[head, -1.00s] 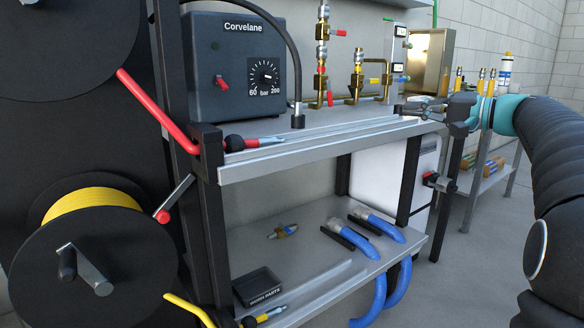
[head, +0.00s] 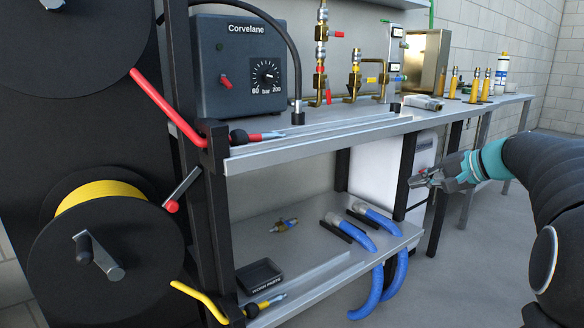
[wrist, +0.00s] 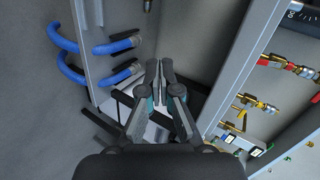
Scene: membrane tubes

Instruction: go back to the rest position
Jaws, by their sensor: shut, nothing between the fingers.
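My gripper (head: 418,181) is in front of the bench on the right side of the head view, below the level of the upper shelf and apart from it. My teal wrist and dark arm reach in from the right edge. In the wrist view my gripper (wrist: 158,66) points away from the camera with its fingers together and nothing between them. The upper shelf (head: 300,148) is behind and above it in the head view.
A metal piece (head: 424,102) lies on the upper shelf near its right end. Blue hoses (head: 372,291) hang off the lower shelf (head: 262,229). A grey control box (head: 240,65) and brass valves (head: 355,78) stand above. The floor (head: 455,260) at front right is clear.

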